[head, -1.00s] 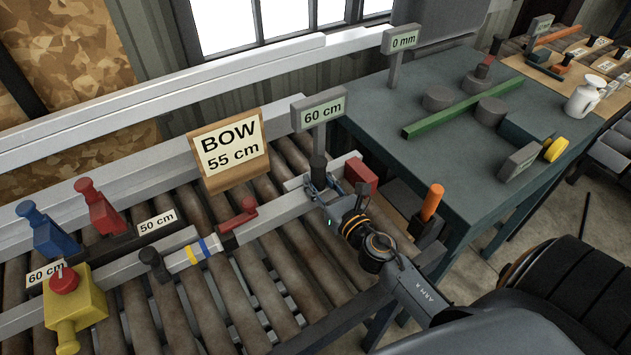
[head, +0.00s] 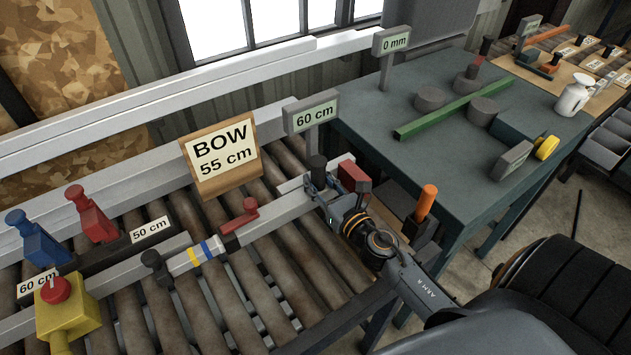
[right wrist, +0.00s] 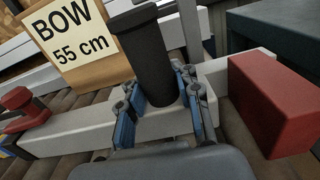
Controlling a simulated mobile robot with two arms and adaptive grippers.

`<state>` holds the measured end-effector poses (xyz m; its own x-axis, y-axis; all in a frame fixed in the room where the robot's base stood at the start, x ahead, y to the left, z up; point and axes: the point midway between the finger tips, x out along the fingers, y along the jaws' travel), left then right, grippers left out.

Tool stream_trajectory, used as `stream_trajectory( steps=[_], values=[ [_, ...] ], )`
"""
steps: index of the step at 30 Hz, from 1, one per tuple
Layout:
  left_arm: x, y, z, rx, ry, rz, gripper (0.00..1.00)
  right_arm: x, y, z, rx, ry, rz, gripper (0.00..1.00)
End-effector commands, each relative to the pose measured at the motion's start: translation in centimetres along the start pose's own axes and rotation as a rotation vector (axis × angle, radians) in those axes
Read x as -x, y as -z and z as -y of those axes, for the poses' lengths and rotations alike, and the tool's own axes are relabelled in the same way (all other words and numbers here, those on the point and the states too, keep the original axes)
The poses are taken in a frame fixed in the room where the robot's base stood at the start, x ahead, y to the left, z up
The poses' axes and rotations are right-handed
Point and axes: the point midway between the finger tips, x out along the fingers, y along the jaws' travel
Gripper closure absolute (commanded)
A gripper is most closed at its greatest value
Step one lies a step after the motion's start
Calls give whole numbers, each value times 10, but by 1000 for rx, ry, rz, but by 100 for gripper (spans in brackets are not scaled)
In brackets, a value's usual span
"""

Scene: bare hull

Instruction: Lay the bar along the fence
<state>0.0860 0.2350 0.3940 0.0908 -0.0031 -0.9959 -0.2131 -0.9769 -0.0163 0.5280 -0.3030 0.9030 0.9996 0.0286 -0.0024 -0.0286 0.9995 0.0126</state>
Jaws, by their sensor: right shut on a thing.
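My right gripper (head: 320,185) is shut on a black upright handle (head: 317,165), beside the post of the "60 cm" display (head: 313,113). In the right wrist view the fingers (right wrist: 160,105) stand on either side of this black handle (right wrist: 138,55). Behind them runs a pale rail (right wrist: 70,137), with a red block (right wrist: 270,105) at right. In the head view this pale rail (head: 275,220) crosses the rollers and carries blue and yellow bands. Long pale bars (head: 170,110) lie at the back along the wall. Which length is the bar and which the fence I cannot tell. My left gripper is out of view.
A "BOW 55 cm" sign (head: 222,155) stands behind the rail. Red (head: 92,215) and blue (head: 38,240) clamps and a yellow box with a red button (head: 68,312) are at left. A dark table (head: 360,120) with a green bar (head: 450,108) is at right.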

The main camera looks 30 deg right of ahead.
Motion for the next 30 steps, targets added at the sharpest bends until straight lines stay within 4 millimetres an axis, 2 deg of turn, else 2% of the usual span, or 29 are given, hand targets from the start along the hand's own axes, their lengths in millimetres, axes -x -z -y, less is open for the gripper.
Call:
stream_trajectory(
  steps=[30],
  values=[
    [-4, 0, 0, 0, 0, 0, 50, -1, -2, 19, -5, 0, 4, 100]
  ],
)
